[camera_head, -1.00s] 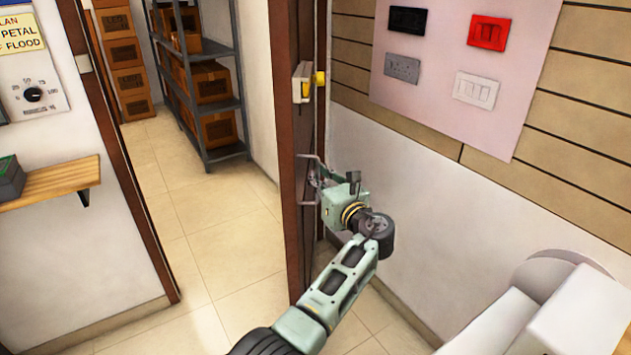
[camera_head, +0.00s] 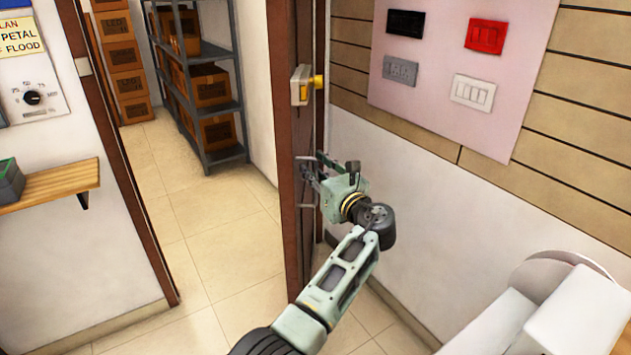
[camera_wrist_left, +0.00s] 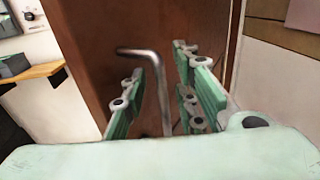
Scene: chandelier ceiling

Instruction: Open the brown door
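The brown door (camera_head: 291,225) stands open and shows almost edge-on in the head view; its brown face (camera_wrist_left: 103,60) fills much of the left wrist view. A silver lever handle (camera_wrist_left: 163,85) is on that face, with a bend at its upper left and a bar running down. My left gripper (camera_head: 320,172) is at the door at handle height. In the left wrist view its green fingers (camera_wrist_left: 160,100) are apart, one on each side of the handle bar, with visible gaps. The lower part of the bar is hidden behind my gripper body. My right gripper is not in view.
A box with a yellow knob (camera_head: 301,85) is on the door above the handle. Beyond the doorway are a grey shelf (camera_head: 208,100) with cartons and clear tiled floor (camera_head: 200,225). A wall with a switch panel (camera_head: 445,65) is on the right; a wooden shelf (camera_head: 50,183) is left.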

